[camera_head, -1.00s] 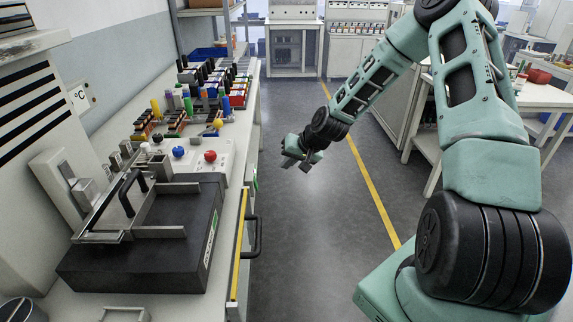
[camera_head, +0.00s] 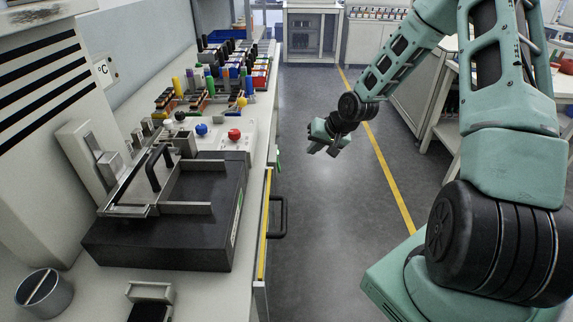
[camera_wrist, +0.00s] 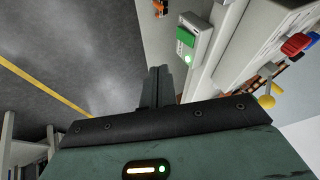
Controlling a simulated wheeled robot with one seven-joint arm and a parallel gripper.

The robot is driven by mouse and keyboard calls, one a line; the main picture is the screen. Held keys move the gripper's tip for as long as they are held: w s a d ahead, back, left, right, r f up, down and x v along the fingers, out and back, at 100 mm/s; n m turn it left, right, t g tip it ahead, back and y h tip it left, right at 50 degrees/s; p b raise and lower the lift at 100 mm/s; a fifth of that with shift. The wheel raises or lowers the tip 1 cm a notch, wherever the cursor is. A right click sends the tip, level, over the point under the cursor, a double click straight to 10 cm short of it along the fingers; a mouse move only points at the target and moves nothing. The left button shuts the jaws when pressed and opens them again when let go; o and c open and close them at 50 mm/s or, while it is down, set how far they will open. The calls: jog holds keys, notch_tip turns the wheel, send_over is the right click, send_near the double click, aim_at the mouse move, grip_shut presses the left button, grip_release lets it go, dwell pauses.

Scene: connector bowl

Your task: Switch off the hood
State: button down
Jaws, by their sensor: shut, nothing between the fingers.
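My gripper (camera_head: 328,148) hangs over the open floor to the right of the long bench, shut and empty. Its closed fingers (camera_wrist: 163,88) also show in the wrist view. A bit of green on the bench's front edge (camera_head: 279,160) shows in the head view, small and partly hidden. No part is clearly recognisable as the hood.
The bench carries a black block with a metal frame (camera_head: 160,252), red (camera_head: 234,134) and blue (camera_head: 201,129) knobs, and several coloured connectors. A black handle (camera_head: 283,216) juts from its front. A metal cup (camera_head: 44,292) stands near left. The aisle floor (camera_head: 310,240) is clear.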

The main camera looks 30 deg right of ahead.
aim_at(278, 165)
jog(key=w+a+f, duration=0.4)
jog(key=w+f, duration=0.3)
jog(key=f, duration=0.2)
jog(key=shift+w+a+p, duration=0.2)
jog(key=shift+a+p, duration=0.2)
jog(key=shift+p, duration=0.05)
jog(key=shift+w+a+f+y, duration=0.1)
jog(key=shift+a+f+y, duration=0.05)
jog(key=shift+a+y, duration=0.15)
